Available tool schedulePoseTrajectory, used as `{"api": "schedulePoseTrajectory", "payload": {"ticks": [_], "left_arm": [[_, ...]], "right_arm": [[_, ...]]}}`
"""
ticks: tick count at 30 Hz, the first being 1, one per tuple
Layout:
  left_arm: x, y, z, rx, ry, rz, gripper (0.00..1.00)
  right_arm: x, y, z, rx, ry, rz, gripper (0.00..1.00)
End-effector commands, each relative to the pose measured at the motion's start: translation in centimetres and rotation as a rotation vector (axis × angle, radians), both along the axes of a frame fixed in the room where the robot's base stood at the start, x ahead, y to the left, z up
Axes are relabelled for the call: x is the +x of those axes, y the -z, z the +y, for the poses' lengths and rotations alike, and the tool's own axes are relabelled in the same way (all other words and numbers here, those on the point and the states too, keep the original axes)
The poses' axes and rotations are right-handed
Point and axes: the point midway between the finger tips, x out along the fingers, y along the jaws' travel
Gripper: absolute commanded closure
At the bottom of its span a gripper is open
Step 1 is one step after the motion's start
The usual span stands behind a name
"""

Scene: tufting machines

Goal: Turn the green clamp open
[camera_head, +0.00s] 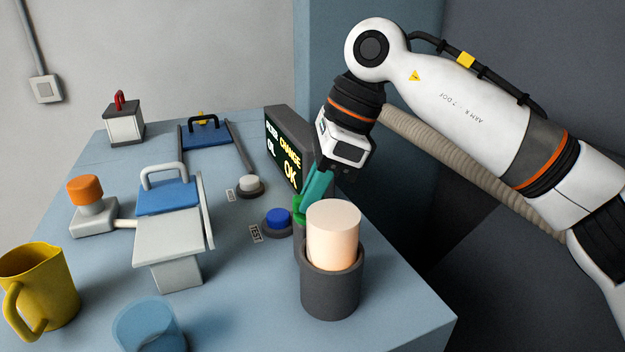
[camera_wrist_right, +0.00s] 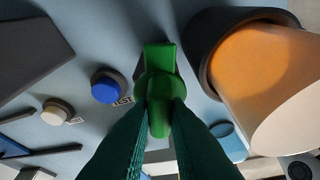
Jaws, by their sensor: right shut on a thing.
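The green clamp (camera_wrist_right: 158,75) shows in the middle of the right wrist view, beside the dark grey cup. In the head view only a small part of the green clamp (camera_head: 299,207) shows, behind the cup and the pale cylinder. My right gripper (camera_wrist_right: 160,112) has its teal fingers shut on the clamp. In the head view my right gripper (camera_head: 303,202) reaches down behind the cup, with its fingertips partly hidden. My left gripper is not in view.
The dark grey cup (camera_head: 330,290) holds a pale cylinder (camera_head: 333,232) near the right table edge. A blue button (camera_head: 278,217), a white button (camera_head: 250,184) and a dark display (camera_head: 290,150) stand close by. A yellow jug (camera_head: 45,280) and a clear blue cup (camera_head: 150,325) stand at the front left.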

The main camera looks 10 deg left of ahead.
Motion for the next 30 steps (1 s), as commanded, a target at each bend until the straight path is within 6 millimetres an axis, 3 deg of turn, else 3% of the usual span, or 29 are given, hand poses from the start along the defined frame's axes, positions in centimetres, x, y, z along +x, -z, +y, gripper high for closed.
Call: {"api": "schedulePoseTrajectory", "payload": {"ticks": [15,30], "left_arm": [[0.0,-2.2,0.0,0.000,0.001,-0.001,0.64],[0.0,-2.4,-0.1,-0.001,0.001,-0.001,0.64]], "right_arm": [[0.3,-0.3,0.0,0.004,-0.292,-0.003,1.00],[0.3,-0.2,0.0,0.003,-0.332,-0.005,1.00]]}}
